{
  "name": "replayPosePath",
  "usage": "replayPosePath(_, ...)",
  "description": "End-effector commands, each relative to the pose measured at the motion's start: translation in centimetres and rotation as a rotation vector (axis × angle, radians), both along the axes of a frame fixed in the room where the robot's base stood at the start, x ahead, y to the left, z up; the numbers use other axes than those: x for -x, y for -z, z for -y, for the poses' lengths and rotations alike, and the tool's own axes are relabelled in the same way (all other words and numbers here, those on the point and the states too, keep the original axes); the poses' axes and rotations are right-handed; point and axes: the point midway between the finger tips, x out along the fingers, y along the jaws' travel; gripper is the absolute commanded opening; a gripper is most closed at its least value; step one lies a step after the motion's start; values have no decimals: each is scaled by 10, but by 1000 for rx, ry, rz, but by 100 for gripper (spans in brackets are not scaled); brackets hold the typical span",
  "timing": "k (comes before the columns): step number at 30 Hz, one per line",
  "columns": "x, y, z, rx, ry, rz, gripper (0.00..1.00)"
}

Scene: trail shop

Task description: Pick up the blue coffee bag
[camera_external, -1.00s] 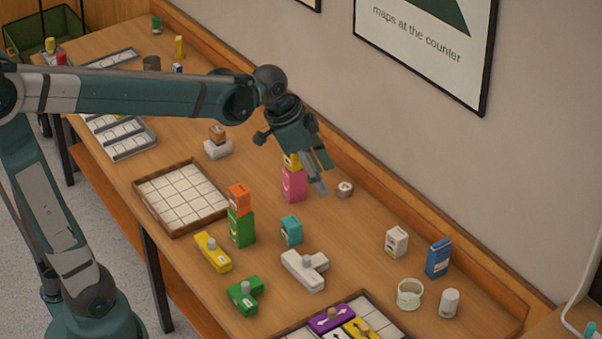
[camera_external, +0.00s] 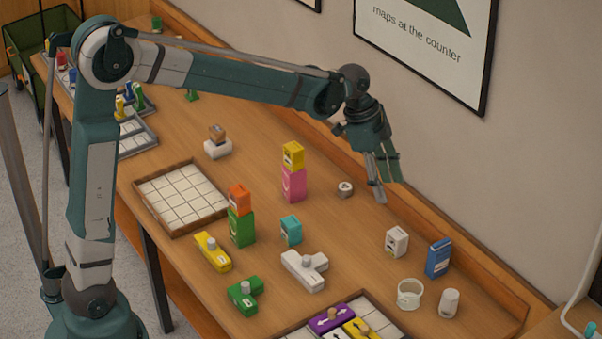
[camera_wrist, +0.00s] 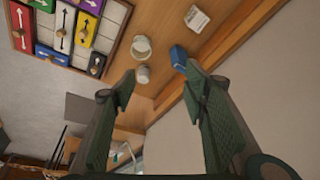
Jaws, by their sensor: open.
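The blue coffee bag (camera_external: 439,258) stands upright near the right end of the table, close to the back ledge. It also shows in the wrist view (camera_wrist: 178,58), ahead of the fingers and slightly right of centre. My gripper (camera_external: 385,190) is open and empty, in the air above the table, up and to the left of the bag in the external view. Both fingers show in the wrist view (camera_wrist: 158,95), spread apart with nothing between them.
Near the bag stand a white box (camera_external: 397,242), a cream cup (camera_external: 409,294) and a white cylinder (camera_external: 449,303). A small round item (camera_external: 345,189) lies by the ledge. A yellow box sits on a pink box (camera_external: 293,185). A tray of coloured pieces (camera_external: 374,305) lies in front.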

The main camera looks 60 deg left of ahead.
Motion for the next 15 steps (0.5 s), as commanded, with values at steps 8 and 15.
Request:
replayPosePath(8,-44,35,16,7,131,-14,44)
replayPosePath(15,-78,69,29,17,246,-23,44)
